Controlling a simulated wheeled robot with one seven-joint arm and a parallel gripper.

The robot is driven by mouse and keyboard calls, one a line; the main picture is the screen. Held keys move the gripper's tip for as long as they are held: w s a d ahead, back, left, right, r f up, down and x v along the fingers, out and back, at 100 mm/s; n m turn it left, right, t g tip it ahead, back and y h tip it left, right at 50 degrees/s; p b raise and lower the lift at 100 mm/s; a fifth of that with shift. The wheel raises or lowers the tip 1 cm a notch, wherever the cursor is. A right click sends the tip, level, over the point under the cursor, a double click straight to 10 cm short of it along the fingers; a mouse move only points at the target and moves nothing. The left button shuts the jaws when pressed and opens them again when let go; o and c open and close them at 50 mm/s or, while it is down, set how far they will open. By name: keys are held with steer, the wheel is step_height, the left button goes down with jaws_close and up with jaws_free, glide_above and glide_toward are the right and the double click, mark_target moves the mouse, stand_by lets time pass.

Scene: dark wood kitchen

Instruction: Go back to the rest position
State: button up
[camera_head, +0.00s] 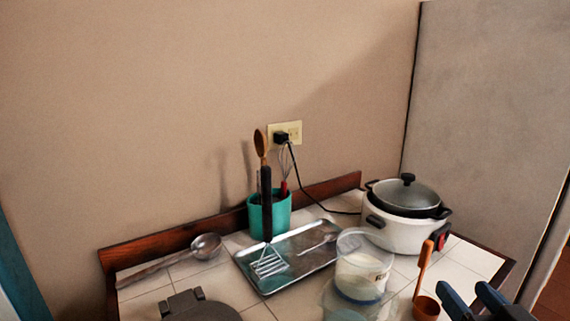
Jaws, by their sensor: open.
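The dark fingers of my gripper (462,289) show at the bottom right corner of the view. They are apart with nothing seen between them. They appear just right of an orange-brown ladle (424,275) at the front of the tiled counter (228,284). The rest of my gripper is cut off by the frame edge.
A white cooker (398,233) with a glass lid stands at the back right. A clear tub (361,268) stands left of the ladle. A metal tray (300,275), teal utensil holder (281,215), metal scoop (206,247) and grey appliance (197,308) stand further left.

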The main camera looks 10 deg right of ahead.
steer(key=s+a+f+y, duration=0.1)
steer(key=s+a+f, duration=0.7)
steer(key=s, duration=0.4)
steer(key=s+a+r+n+y, duration=0.1)
steer(key=s+a+n, duration=0.1)
steer(key=s, duration=0.6)
steer(key=s+a+n+g+y, duration=0.1)
steer(key=s+a+y, duration=0.1)
steer(key=s+a, duration=0.3)
steer(key=s, duration=0.3)
steer(key=shift+s+r+n+g, duration=0.3)
steer(key=shift+s+r+n, duration=0.05)
steer(key=shift+r+n, duration=0.05)
steer(key=shift+c, duration=0.5)
